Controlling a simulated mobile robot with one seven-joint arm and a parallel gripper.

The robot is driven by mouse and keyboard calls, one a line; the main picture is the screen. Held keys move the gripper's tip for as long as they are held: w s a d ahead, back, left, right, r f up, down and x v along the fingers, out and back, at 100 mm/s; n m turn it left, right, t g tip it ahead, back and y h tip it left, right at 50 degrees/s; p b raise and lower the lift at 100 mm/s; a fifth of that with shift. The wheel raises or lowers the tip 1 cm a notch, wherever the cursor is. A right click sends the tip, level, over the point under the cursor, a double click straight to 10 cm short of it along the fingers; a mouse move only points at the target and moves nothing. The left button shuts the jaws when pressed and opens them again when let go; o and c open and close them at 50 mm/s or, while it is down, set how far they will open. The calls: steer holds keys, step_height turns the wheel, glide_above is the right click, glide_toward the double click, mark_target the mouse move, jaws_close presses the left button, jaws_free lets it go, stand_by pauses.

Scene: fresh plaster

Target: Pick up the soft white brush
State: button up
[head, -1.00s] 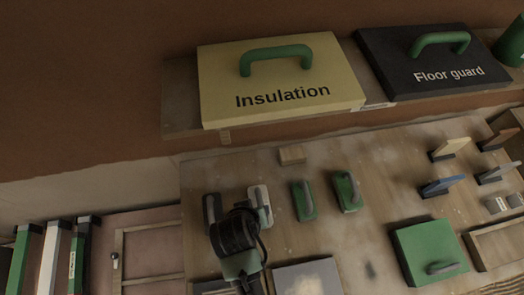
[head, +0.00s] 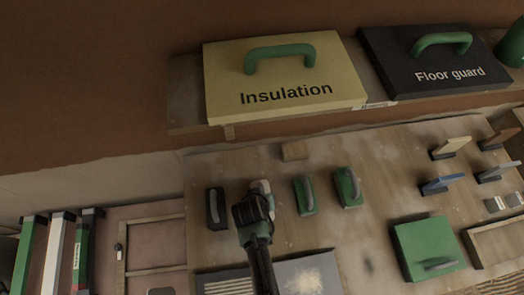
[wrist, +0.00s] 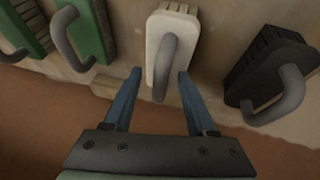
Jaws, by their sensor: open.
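The soft white brush (wrist: 185,30) has a pale body with a grey loop handle and shows upright in the middle of the wrist view. My gripper (wrist: 160,72) is open, with one blue finger on each side of the brush's near end and handle. I cannot tell how deep the fingers reach. In the head view my gripper (head: 252,212) covers most of the white brush (head: 262,186), and only its upper end shows.
A black brush (head: 216,208) lies close on the left. Two green brushes (head: 305,195) (head: 347,187) lie to the right on the wooden board (head: 375,205). A small wooden block (head: 294,151) sits behind. The insulation box (head: 285,80) stands on a shelf above.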

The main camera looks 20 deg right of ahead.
steer(key=shift+w+f, duration=0.1)
steer(key=shift+f, duration=0.2)
jaws_close()
stand_by(1.3)
